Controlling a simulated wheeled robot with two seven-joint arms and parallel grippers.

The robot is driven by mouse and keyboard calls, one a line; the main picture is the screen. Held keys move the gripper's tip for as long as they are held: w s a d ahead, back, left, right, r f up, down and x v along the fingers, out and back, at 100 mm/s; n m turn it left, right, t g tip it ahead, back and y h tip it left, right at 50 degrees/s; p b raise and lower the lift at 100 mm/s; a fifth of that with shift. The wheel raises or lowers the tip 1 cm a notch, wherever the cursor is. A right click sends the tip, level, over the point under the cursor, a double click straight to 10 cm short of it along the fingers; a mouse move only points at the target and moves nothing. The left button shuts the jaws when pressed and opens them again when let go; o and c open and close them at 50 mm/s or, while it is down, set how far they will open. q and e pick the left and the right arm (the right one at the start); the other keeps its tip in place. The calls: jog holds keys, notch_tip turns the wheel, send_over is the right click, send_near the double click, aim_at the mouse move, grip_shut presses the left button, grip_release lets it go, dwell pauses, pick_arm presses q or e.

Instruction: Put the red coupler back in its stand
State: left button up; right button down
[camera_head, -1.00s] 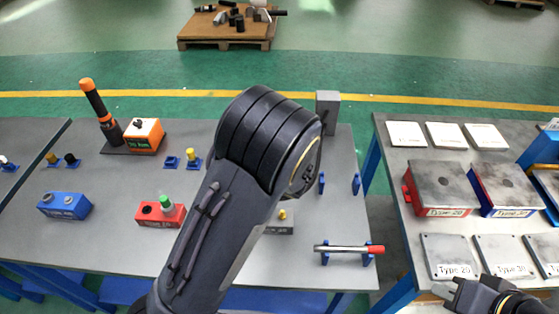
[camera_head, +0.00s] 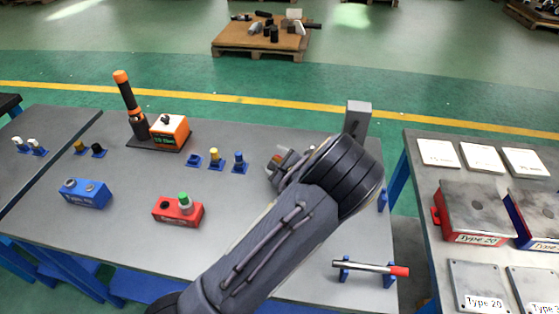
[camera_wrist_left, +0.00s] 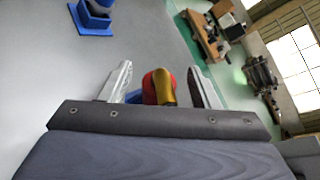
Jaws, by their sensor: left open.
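My left gripper (camera_head: 276,168) is over the table, right of a row of small blue stands, its arm hiding much behind it. In the left wrist view my left gripper (camera_wrist_left: 160,68) is open. A red coupler with a gold-yellow part (camera_wrist_left: 158,86) sits between its fingers, with clear space on the right finger's side. A blue piece (camera_wrist_left: 133,97), probably a stand, shows beside it. I cannot tell whether the coupler is seated. In the head view only a small reddish bit (camera_head: 278,158) shows at the gripper. My right gripper is out of view.
An empty-looking blue stand (camera_head: 194,162), a yellow coupler (camera_head: 214,153) and a blue coupler (camera_head: 238,157) stand in a row left of the gripper. A red block (camera_head: 178,213), an orange tester (camera_head: 169,132), a grey post (camera_head: 357,117) and a red-ended bar (camera_head: 370,267) are around.

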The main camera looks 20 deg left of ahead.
aim_at(276, 157)
pick_arm(q)
jog(key=c, duration=1.2)
jog(key=shift+o, duration=0.2)
jog(key=shift+r, duration=0.1)
jog(key=shift+r, duration=0.5)
notch_tip(276, 157, up, 2)
jog(key=shift+s+r, duration=0.15)
jog(key=shift+r, duration=0.1)
jog(key=s+d+r, duration=0.4)
jog(key=s+r, duration=0.5)
jog(key=s, duration=0.4)
jog(key=shift+r, duration=0.15)
jog(key=shift+s, duration=0.1)
